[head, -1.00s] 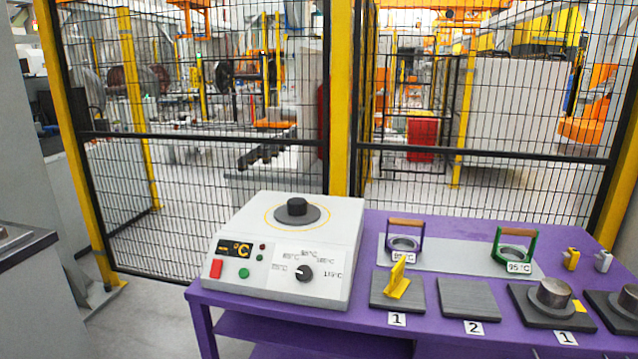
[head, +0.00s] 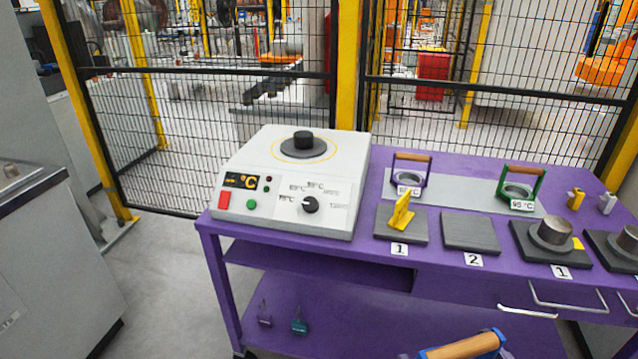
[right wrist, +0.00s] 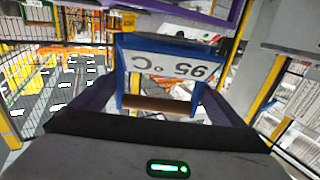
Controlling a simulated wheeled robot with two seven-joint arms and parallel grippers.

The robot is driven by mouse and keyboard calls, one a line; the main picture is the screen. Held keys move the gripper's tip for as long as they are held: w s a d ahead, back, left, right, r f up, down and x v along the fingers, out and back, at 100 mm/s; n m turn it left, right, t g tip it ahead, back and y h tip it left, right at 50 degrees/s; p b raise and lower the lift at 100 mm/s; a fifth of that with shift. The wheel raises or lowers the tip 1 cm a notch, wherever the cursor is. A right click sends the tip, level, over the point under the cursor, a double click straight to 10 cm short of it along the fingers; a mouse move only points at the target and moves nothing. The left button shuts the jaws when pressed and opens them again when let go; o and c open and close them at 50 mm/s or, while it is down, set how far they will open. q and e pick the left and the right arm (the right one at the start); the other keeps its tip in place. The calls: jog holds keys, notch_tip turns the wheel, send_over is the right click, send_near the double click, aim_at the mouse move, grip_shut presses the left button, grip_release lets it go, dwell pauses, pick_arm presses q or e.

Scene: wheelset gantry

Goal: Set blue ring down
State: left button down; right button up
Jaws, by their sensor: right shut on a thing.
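The blue ring (right wrist: 122,75) shows in the right wrist view as a blue frame with a wooden handle and an upside-down 95 °C label. Its blue frame and wooden handle (head: 462,347) also show at the bottom edge of the head view, in front of the purple table. My right gripper (right wrist: 158,103) is shut on it. The ring's round part is not clear in either view. My left gripper is not in view.
The purple table (head: 400,285) carries a white heater (head: 290,180), a grey plate with a purple-framed ring (head: 410,172) and a green-framed ring (head: 520,188), and pads marked 1 and 2 (head: 470,232). Pad 2 is bare; the first pad 1 holds a yellow piece (head: 401,212).

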jog(key=shift+w+d+r+m+t+h, duration=0.1)
jog(key=shift+w+d+r+m+h, duration=0.25)
jog(key=shift+h, duration=0.4)
jog(key=shift+w+d+r+m+t+h, duration=0.1)
jog(key=shift+d+m+h, duration=0.25)
jog(key=shift+m+h, duration=0.3)
jog(key=shift+w+d+r+m+t+h, duration=0.15)
jog(key=shift+d+r+m+h, duration=0.2)
jog(key=shift+h, duration=0.45)
jog(key=shift+f, duration=0.1)
